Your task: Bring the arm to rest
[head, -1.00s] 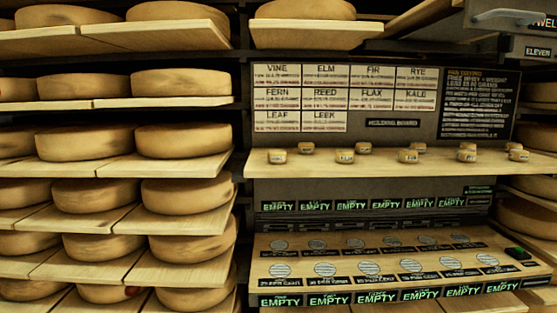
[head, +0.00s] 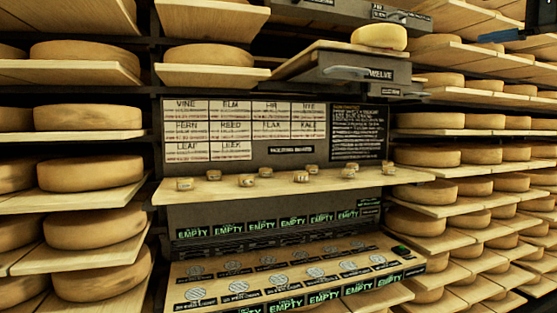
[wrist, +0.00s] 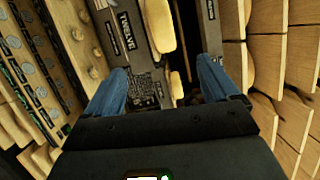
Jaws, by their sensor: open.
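My gripper (wrist: 160,88) shows in the wrist view, with its two blue fingers spread apart and nothing between them. Beyond the fingers, the wrist view is turned on its side and shows a drawer front marked TWELVE (wrist: 126,22) and a cheese wheel (wrist: 160,25).
Racks of cheese wheels (head: 90,171) stand on the left, and more (head: 432,222) on the right. A wooden shelf (head: 215,193) carries several small cheeses. Below it a sloped panel (head: 170,285) has round pads and signs reading EMPTY. A label board (head: 270,130) hangs behind.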

